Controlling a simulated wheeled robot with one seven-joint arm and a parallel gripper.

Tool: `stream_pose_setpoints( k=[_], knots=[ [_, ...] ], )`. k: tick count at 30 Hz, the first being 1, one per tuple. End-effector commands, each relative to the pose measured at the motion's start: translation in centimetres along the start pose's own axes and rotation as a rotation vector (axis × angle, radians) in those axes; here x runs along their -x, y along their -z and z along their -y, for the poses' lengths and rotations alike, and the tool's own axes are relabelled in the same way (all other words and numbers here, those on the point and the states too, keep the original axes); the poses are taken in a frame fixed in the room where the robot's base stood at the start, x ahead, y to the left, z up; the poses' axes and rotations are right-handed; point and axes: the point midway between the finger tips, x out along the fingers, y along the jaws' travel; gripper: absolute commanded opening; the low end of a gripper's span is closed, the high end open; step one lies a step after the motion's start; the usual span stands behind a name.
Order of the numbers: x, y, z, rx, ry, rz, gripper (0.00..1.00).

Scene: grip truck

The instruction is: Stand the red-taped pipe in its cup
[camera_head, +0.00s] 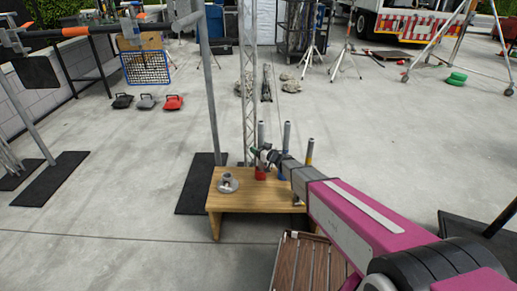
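A low wooden bench (222,201) stands in the middle foreground. Near its back edge a grey upright pipe (261,131) rises behind my gripper (262,156), with a red part (260,174) showing below the gripper. I cannot tell whether that red is tape or a cup. My gripper is at this pipe's height, overlapping it in the picture; whether its fingers are open or shut on the pipe is too small to tell. A grey flanged cup (228,183) sits on the bench's left part, with no pipe in it.
Two more upright pipes, one blue-marked (286,136) and one yellow-marked (310,151), stand to the right, partly behind my arm. A lattice tower (249,80) and a grey pole (209,90) rise behind the bench. A slatted brown crate (300,262) lies in front.

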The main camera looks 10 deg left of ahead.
Motion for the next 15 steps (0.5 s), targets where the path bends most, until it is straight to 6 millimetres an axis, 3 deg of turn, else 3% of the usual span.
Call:
stream_pose_setpoints(
  k=[8, 15],
  knots=[
    [0.7, 0.0, 0.0, 0.000, -0.001, 0.001, 0.65],
    [4.0, 0.1, 0.1, 0.000, -0.001, 0.002, 0.65]
  ],
)
